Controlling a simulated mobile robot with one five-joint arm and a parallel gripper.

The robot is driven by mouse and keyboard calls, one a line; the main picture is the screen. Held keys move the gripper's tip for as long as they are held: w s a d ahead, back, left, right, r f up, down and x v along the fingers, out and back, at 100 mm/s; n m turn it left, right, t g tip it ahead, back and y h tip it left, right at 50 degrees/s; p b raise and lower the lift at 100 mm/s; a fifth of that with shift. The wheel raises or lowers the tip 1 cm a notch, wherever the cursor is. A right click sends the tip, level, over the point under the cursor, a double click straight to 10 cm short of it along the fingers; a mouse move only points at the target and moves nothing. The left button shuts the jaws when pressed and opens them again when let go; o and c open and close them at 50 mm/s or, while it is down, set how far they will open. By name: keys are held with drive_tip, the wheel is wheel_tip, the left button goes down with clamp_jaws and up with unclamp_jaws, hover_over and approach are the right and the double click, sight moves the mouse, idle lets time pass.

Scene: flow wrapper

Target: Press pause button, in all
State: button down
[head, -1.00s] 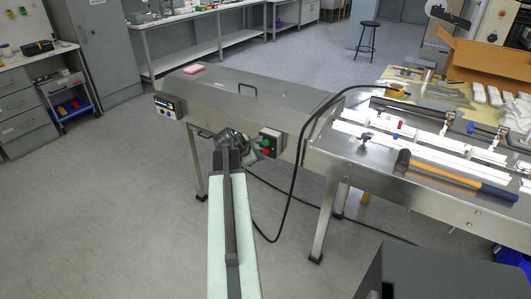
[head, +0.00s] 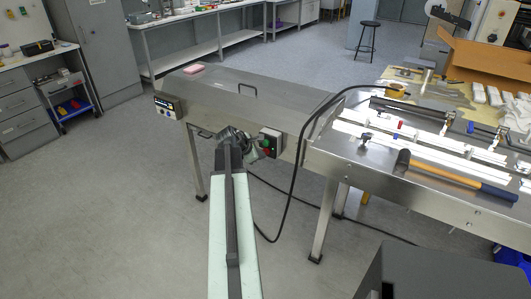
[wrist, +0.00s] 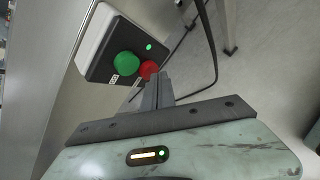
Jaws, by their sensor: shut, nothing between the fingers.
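A switch box (head: 271,138) with a dark face is mounted on the front side of the steel machine (head: 235,95). In the wrist view the box (wrist: 95,33) carries a green button (wrist: 126,65), a red button (wrist: 148,69) and a small lit green lamp (wrist: 149,47). The small labels are unreadable, so I cannot tell which button is marked pause. My gripper (wrist: 156,85) is shut and empty, its tips right at the red button and partly over it. I cannot tell whether they touch. In the head view my gripper (head: 253,150) is just left of the box.
A display panel (head: 167,106) sits at the machine's left end. A black cable (head: 299,170) loops down right of the box. A hammer (head: 455,176) lies on the steel table to the right. The floor (head: 110,210) at left is clear.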

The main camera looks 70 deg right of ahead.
drive_tip(key=shift+s+d, duration=0.1)
drive_tip(key=shift+d, duration=0.2)
drive_tip(key=shift+a, duration=0.1)
idle(0.4)
drive_tip(key=shift+w+a, duration=0.25)
drive_tip(key=shift+a, duration=0.5)
drive_tip(key=shift+a, duration=0.1)
drive_tip(key=a, duration=0.2)
drive_tip(key=w+a, duration=0.1)
drive_tip(key=a, duration=0.1)
drive_tip(key=shift+w+a, duration=0.15)
drive_tip(key=shift+a, duration=0.15)
idle(0.5)
